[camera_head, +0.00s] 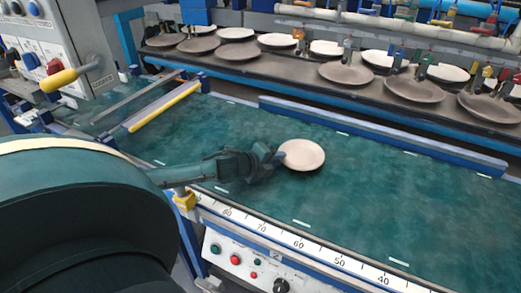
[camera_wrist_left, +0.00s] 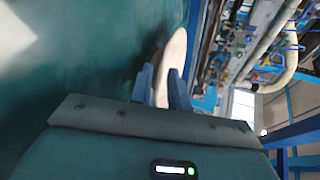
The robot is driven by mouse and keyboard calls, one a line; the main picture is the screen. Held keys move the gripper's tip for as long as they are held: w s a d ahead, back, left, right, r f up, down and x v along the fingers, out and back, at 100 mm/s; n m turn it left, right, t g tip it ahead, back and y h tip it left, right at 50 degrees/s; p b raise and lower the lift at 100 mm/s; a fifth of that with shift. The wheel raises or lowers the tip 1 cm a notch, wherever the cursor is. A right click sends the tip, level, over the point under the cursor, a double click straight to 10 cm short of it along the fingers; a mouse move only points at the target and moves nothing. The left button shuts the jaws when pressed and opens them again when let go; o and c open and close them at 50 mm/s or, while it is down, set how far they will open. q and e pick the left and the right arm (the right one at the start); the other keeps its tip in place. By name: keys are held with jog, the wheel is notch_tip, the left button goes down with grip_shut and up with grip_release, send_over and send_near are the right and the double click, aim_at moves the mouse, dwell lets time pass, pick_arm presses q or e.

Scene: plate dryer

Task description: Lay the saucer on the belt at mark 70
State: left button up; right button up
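The pale round saucer (camera_head: 302,155) is over the middle of the green belt (camera_head: 370,190). My left gripper (camera_head: 279,157) is shut on the saucer's left rim. In the left wrist view the saucer (camera_wrist_left: 172,58) shows as a narrow pale shape between the two blue fingers (camera_wrist_left: 161,85), with a dark shadow beside it on the belt. It seems held slightly above the belt; the exact gap is hard to tell. Mark 70 (camera_head: 262,228) is on the white scale along the belt's front edge, between 80 and 60. My right gripper is not in view.
A blue rail (camera_head: 380,137) runs along the belt's far side. Behind it a dark shelf holds several plates (camera_head: 346,74). A yellow bar (camera_head: 165,106) crosses the belt at left, near a control box (camera_head: 60,50). The belt right of the saucer is clear.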

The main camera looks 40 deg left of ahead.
pick_arm(q)
jog(key=v, duration=0.8)
jog(key=shift+s+r, duration=0.1)
jog(key=shift+s, duration=0.15)
jog(key=shift+p+v, duration=0.4)
jog(key=shift+v, duration=0.65)
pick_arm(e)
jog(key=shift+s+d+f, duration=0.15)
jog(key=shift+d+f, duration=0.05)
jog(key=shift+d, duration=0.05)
pick_arm(q)
jog(key=shift+r, duration=0.1)
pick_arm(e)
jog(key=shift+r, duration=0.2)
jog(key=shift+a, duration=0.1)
